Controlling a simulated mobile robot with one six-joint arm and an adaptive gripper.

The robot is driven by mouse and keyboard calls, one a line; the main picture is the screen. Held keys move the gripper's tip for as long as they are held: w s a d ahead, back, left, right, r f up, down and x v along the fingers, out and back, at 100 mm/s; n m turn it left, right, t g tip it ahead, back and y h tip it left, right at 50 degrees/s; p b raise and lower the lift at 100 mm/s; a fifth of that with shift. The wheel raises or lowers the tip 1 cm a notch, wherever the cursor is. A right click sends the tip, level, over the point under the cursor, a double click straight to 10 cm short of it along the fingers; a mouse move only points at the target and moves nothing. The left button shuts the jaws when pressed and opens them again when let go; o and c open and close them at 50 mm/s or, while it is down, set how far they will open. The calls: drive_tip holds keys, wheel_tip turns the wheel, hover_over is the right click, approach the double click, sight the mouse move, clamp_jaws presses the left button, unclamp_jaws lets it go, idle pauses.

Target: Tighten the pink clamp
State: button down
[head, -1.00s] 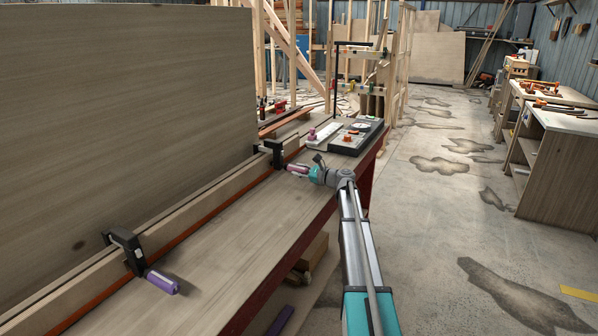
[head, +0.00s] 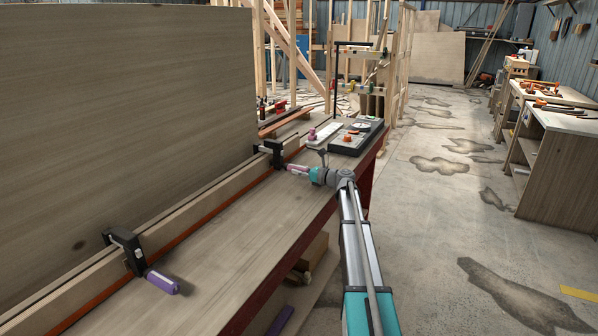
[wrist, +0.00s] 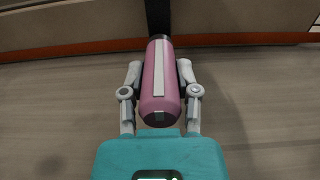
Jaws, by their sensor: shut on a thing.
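The pink clamp has a black frame (head: 273,150) gripping the edge of the long wooden strip. Its pink handle (head: 298,168) points out over the bench toward my arm. In the wrist view the pink handle (wrist: 160,85) with a pale stripe stands between my fingers, and its far end meets the black frame. My gripper (head: 309,171) is shut on the pink handle. In the wrist view my gripper (wrist: 161,75) has one finger on each side of the handle. The fingertips are partly hidden beside the handle.
A second clamp with a purple handle (head: 162,282) holds the strip nearer the camera. A large wooden panel (head: 120,110) stands behind the strip. A tray with a dial (head: 358,137) lies farther along the workbench (head: 215,262). The floor to the right is open.

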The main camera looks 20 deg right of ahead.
drive_tip(key=shift+c, duration=1.8)
unclamp_jaws()
drive_tip(key=shift+s+d, duration=0.1)
drive_tip(key=v, duration=1.1)
drive_tip(key=shift+s+d, duration=0.25)
drive_tip(key=shift+v, duration=1.25)
drive_tip(key=shift+s, duration=0.1)
